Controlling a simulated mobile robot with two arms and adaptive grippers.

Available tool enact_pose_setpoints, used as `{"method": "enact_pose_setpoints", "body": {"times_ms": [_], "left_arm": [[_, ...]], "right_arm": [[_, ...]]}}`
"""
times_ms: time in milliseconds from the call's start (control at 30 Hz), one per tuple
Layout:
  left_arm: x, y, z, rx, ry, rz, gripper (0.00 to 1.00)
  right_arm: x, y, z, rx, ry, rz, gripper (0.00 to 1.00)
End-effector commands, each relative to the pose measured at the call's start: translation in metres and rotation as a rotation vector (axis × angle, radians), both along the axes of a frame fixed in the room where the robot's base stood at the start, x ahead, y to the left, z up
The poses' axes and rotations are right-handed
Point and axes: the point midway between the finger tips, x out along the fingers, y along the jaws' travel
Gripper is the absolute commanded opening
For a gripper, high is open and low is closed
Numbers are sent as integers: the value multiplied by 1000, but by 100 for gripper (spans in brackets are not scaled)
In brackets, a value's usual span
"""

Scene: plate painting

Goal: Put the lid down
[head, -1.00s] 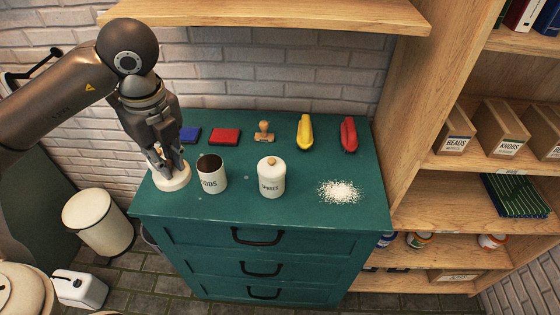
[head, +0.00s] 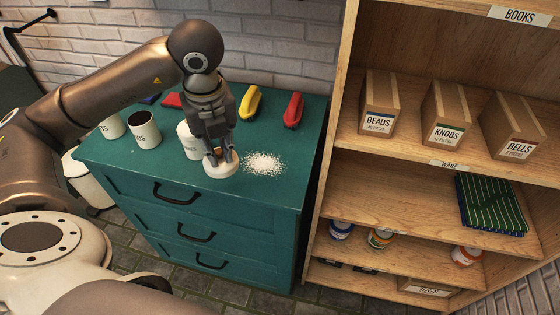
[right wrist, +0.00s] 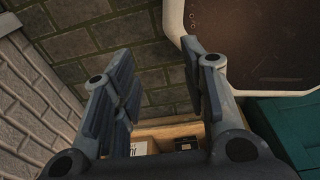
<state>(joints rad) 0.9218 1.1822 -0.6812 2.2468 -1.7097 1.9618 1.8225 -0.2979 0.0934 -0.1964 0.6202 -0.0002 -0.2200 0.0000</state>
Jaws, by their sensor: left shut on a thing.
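My left gripper (head: 221,156) is shut on a round white lid (head: 221,168). It holds the lid low over the green chest top (head: 255,193), between a labelled white canister (head: 188,138) and a patch of white grains (head: 263,163). I cannot tell whether the lid touches the chest top. An open white canister with a dark inside (head: 145,132) stands further left, with another canister (head: 112,126) at the left end. The gripper partly hides the nearest canister. In the right wrist view my right gripper (right wrist: 157,52) is open and empty.
A yellow object (head: 250,103) and a red object (head: 293,110) lie at the back of the chest top. A wooden shelf (head: 337,170) with boxes and jars stands to the right. The front right corner of the chest top is clear.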

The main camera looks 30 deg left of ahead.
Motion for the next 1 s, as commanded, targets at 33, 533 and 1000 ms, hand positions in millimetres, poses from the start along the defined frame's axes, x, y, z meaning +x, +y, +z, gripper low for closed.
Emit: {"method": "enact_pose_setpoints", "body": {"times_ms": [33, 533, 1000], "left_arm": [[4, 0, -1, -2, 1, 0, 0], [105, 1, -59, 0, 6, 1, 0], [137, 2, -108, 0, 7, -1, 0]], "right_arm": [[0, 3, 2, 3, 1, 0, 40], [-4, 21, 36, 25, 5, 2, 40], [-3, 7, 54, 9, 4, -3, 40]]}}
